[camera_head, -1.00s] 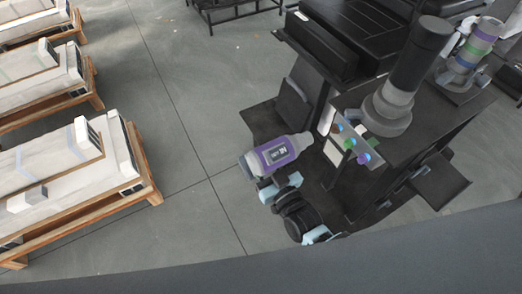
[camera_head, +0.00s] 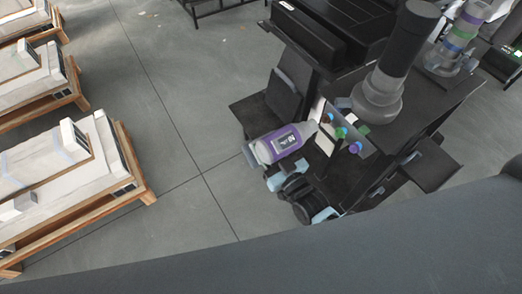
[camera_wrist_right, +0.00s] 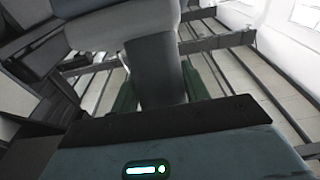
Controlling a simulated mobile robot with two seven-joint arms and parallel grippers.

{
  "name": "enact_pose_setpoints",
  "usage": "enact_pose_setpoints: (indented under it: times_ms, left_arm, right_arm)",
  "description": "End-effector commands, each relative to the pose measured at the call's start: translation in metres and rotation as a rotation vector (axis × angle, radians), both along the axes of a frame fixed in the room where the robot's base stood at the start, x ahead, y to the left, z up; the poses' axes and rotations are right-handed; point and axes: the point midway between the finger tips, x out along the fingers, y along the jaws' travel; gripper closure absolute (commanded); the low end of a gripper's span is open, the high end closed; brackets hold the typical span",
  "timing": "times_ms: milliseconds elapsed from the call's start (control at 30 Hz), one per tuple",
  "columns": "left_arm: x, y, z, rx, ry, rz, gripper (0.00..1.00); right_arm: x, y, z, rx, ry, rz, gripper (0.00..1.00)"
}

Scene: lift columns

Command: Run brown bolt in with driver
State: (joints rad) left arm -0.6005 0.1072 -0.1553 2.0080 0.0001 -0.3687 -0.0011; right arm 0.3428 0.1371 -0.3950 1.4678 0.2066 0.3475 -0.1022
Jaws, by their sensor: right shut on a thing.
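A small upright plate (camera_head: 350,133) carries coloured bolts in a slanting row. The driver's nose is close to the brown bolt; contact cannot be told. I cannot make out my left gripper.
A dark bench (camera_head: 425,100) bears a tall grey and black column (camera_head: 385,75) beside the plate. Another column with coloured rings (camera_head: 458,40) stands at the upper right. Pallets with white boxes (camera_head: 65,175) stand at the left. The floor between is clear.

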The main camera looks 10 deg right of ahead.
Motion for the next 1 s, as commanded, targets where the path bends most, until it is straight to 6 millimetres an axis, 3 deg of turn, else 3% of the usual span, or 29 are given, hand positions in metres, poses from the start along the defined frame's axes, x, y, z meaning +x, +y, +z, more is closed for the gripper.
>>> enact_pose_setpoints:
  times_ms: [367, 1000]
  left_arm:
    - [0.008, 0.000, 0.001, -0.001, -0.015, 0.000, 0.21]
    - [0.003, 0.000, 0.000, 0.000, -0.004, 0.001, 0.21]
  right_arm:
    - [0.009, -0.021, 0.004, 0.002, -0.010, 0.000, 0.96]
    - [0.009, -0.022, 0.004, 0.003, -0.009, 0.000, 0.96]
